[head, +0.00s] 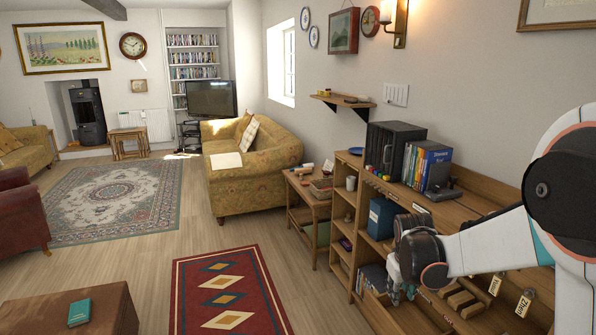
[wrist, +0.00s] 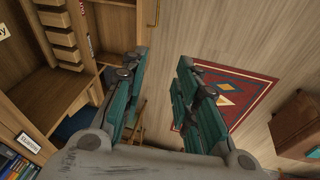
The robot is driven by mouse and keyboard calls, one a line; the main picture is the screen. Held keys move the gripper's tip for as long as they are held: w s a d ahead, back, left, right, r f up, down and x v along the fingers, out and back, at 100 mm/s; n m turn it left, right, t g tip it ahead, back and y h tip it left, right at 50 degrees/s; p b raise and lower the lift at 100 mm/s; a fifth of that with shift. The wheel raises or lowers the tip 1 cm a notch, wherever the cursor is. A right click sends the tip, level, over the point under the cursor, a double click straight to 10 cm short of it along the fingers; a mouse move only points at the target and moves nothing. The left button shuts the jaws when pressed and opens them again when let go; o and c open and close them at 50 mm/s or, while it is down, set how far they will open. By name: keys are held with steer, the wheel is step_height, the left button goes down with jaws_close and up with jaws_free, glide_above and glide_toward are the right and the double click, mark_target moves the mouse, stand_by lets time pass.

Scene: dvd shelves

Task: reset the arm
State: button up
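My arm (head: 490,243) comes in from the right of the head view and reaches left across the front of the wooden shelf unit (head: 347,215). My gripper (head: 394,275) points down in front of the unit and is partly hidden behind my own wrist. In the wrist view my gripper (wrist: 163,62) shows two grey fingers with teal pads, spread apart. Only the wood floor shows between them, so it is empty. The shelf cubbies lie close on its left side in that view.
A red patterned rug (head: 228,295) lies on open floor left of the unit. A brown chest (head: 75,312) with a teal book (head: 79,312) stands at lower left. A black case (head: 393,148) and several books (head: 425,165) stand on the unit. A small side table (head: 309,205) adjoins it.

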steer(key=s+a+r+m+t, duration=0.1)
steer(key=s+a+r, duration=0.2)
steer(key=s+r, duration=0.55)
steer(key=s+a+r+m+t, duration=0.1)
steer(key=s+a+r+t, duration=0.3)
steer(key=s, duration=0.7)
steer(key=s+y, duration=0.1)
steer(key=s, duration=0.7)
steer(key=shift+s+a+r+m+g, duration=0.25)
steer(key=shift+a+m+g, duration=0.1)
steer(key=shift+m+g, duration=0.05)
